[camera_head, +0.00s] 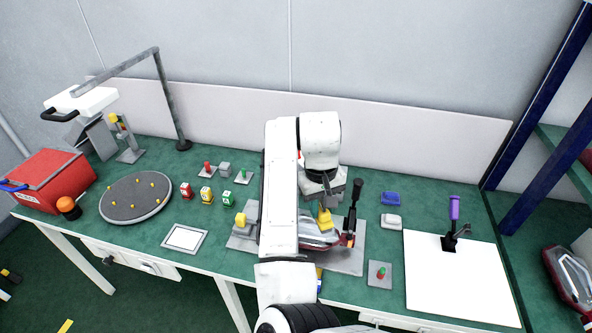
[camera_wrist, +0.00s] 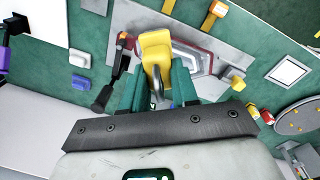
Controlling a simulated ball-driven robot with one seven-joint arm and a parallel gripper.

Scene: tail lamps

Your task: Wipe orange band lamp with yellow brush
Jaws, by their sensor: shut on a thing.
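My gripper (camera_wrist: 158,82) is shut on the yellow brush (camera_wrist: 155,48), which sits between its two green fingers in the wrist view. In the head view the brush (camera_head: 324,219) hangs below my gripper (camera_head: 325,203), over a tail lamp (camera_head: 318,238). That lamp has a silver-grey face with a red outline; it also shows behind the brush in the wrist view (camera_wrist: 193,62). A small orange patch (camera_wrist: 124,37) shows at its left end there. My arm and the brush hide part of the lamp. I cannot tell whether the brush touches it.
A clamp with a black handle (camera_head: 353,205) stands close right of the brush. A yellow block (camera_head: 240,219) is at the lamp fixture's left. A purple-handled clamp (camera_head: 454,215) stands by a white board (camera_head: 455,280). A round turntable (camera_head: 120,205) is far left.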

